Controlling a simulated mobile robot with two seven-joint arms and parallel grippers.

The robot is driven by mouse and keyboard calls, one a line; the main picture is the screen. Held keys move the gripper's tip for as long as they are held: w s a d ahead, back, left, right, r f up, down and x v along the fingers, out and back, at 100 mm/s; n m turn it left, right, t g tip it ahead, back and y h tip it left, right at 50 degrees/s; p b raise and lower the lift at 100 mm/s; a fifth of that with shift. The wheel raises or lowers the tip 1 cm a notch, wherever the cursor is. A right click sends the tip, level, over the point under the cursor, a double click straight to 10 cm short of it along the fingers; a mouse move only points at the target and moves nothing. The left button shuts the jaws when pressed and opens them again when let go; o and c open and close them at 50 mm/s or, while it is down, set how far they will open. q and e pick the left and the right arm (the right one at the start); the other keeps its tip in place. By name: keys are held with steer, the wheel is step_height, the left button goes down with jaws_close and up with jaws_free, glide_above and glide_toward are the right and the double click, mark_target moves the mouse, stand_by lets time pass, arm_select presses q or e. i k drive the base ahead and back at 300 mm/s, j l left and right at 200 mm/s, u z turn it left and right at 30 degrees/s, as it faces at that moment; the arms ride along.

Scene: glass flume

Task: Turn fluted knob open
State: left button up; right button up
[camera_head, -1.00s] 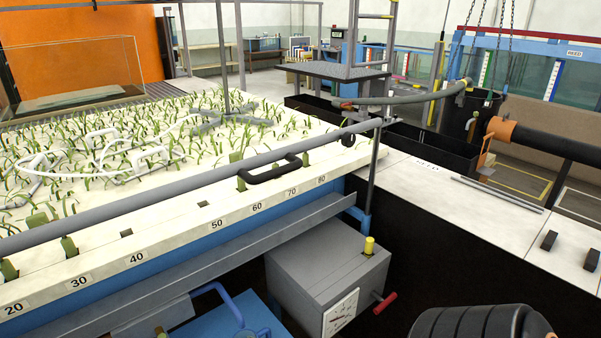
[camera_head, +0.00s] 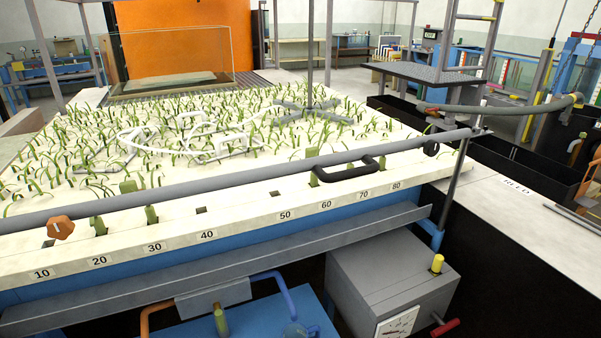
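A brown-orange knob (camera_head: 60,228) with a lobed rim and a pale mark on its face sits at the far left, by the grey rail and above the 10 mark on the white edge. It looks like the fluted knob; its pointer position is too small to read for certain. Neither of my grippers is in view, and nothing touches the knob.
A grey rail (camera_head: 240,179) runs along the front of the planted bed (camera_head: 200,220). A black handle (camera_head: 346,167) sits near 60. Below stand a grey box (camera_head: 385,275) with a yellow knob (camera_head: 437,263) and red handle (camera_head: 445,327), and blue piping (camera_head: 284,288).

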mark_target(60, 228)
steer(key=k+l+u, duration=0.1)
steer(key=u, duration=1.15)
